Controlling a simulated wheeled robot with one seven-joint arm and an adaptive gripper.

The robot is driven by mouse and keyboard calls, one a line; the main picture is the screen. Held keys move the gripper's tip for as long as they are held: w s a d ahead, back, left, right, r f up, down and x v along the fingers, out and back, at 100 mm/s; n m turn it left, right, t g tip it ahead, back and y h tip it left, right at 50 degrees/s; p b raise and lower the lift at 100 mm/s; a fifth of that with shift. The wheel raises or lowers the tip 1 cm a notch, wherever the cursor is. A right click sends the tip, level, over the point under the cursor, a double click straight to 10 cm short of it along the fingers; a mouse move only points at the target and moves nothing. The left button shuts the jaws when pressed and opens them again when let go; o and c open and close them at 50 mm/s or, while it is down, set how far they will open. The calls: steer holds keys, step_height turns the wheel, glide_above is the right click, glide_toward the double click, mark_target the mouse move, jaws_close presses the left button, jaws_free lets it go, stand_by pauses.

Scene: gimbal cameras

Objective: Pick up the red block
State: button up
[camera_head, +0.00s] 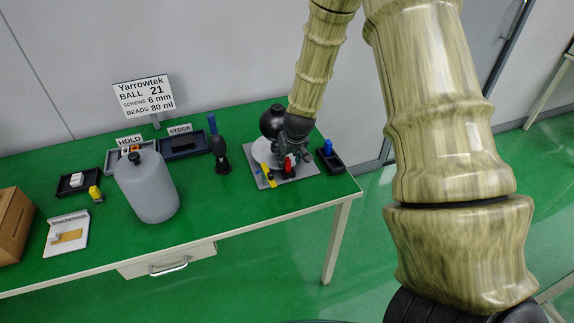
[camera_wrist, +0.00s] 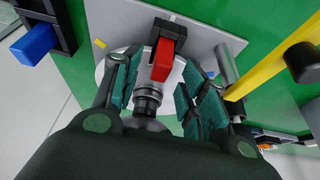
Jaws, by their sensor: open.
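The red block (camera_wrist: 162,60) shows in the wrist view between the two fingers of my gripper (camera_wrist: 155,88). It touches a black holder above it, over a pale round surface on a grey plate (camera_wrist: 205,38). The fingers are spread, one on each side, with a visible gap to the red block. In the head view the red block (camera_head: 289,166) shows as a small red patch under my gripper (camera_head: 290,158), partly hidden by it. The grey plate (camera_head: 300,172) lies near the right end of the green table.
A yellow bar (camera_wrist: 272,72) and a dark cylinder stand close to the right finger. A blue block in a black tray (camera_head: 335,162) is to the right. A large grey jug (camera_head: 147,190), a black bottle (camera_head: 221,160) and labelled trays stand left.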

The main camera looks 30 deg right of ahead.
steer(key=shift+x, duration=1.25)
jaws_close()
